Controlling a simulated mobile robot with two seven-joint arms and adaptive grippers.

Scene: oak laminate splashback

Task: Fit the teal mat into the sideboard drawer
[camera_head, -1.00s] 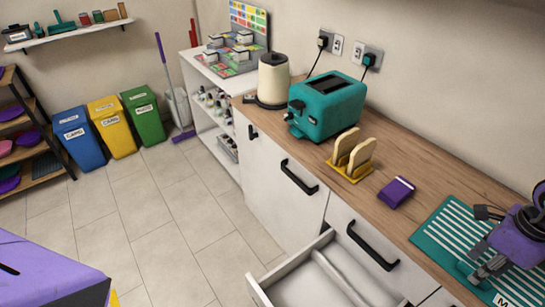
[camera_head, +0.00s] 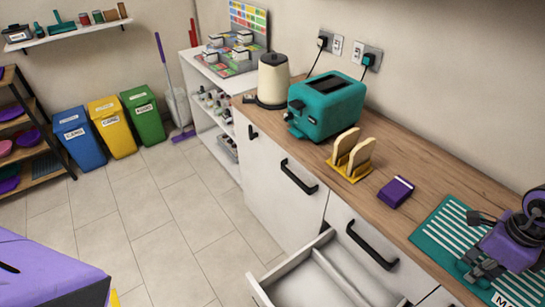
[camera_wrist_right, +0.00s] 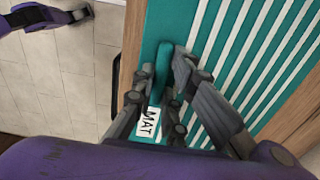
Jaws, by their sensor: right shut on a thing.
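The teal mat (camera_head: 440,226) with white stripes lies flat on the wooden counter at the right. Its "MAT" label (camera_wrist_right: 149,123) shows in the right wrist view. My right gripper (camera_head: 480,272) is shut on a teal raised part (camera_wrist_right: 163,62) at the mat's near edge, with a finger on each side of it. The sideboard drawer (camera_head: 272,281) is pulled open below the counter, left of the mat. A light divider runs along inside it, and its visible floor is bare. Its near end is cut off by the frame.
Black handles (camera_head: 371,245) stick out from the white fronts.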

